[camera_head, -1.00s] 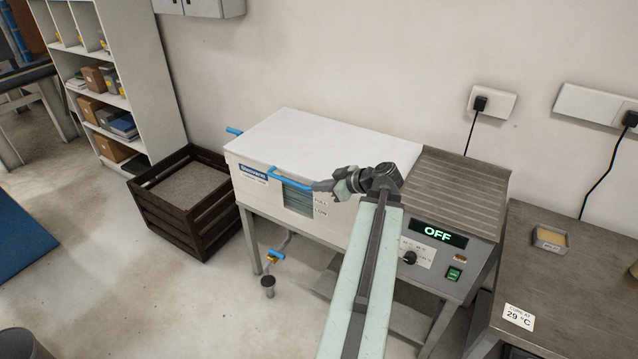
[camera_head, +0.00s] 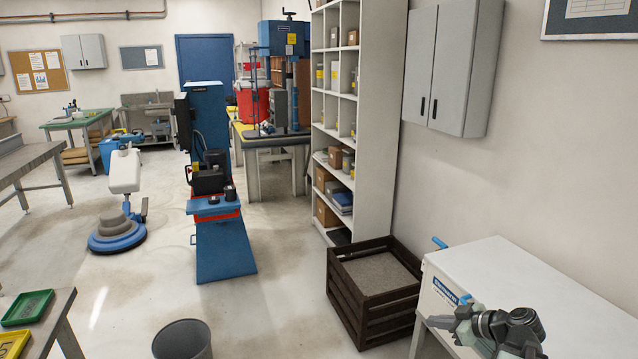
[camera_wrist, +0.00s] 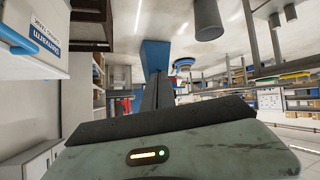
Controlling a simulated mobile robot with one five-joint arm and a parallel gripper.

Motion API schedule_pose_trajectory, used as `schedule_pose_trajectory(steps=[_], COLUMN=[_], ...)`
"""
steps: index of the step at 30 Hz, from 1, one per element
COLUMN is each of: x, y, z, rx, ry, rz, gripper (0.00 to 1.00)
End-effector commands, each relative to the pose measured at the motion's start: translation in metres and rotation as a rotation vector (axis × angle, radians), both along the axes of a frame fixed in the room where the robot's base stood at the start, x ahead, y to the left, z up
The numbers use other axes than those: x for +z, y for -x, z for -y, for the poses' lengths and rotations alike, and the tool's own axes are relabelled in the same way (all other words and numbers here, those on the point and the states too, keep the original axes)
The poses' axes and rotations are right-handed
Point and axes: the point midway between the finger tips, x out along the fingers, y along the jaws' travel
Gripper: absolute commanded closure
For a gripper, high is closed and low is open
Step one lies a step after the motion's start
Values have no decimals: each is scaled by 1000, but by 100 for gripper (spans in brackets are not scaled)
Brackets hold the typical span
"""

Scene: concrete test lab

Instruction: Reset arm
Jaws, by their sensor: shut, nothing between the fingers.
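My gripper (camera_head: 434,321) is at the bottom right of the head view, shut and empty. It is beside the front of the white lidded bath (camera_head: 535,285), near the bath's blue front handle (camera_head: 466,298). I cannot tell whether it touches the handle. In the wrist view the dark shut fingers (camera_wrist: 156,92) point up the picture, and that picture appears upside down. Part of the white bath (camera_wrist: 30,60) shows at its left. The lower part of my arm is cut off by the head view's edge.
A dark wooden crate (camera_head: 385,300) stands left of the bath. A white shelf (camera_head: 375,120) is behind it. A blue machine (camera_head: 222,240), a floor polisher (camera_head: 118,232) and a grey bin (camera_head: 182,340) stand farther left. The floor between bin and crate is clear.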

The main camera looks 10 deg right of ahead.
Motion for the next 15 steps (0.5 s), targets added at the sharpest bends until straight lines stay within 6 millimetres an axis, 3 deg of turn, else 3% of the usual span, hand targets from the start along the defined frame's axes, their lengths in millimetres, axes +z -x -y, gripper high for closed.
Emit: schedule_pose_trajectory(steps=[1, 3, 6, 9, 12, 15], x=[-5, -15, -32, -50, -65, -78], y=[-21, -41, -54, -54, -46, -34], z=[-45, -104, -188, -256, -306, -342], rx=[89, 192, 312, 377, 391, 362], ry=[18, 38, 60, 86, 119, 160], rz=[-22, -75, -184, -313, -440, -566], gripper=[100, 100, 100, 100, 100, 100])
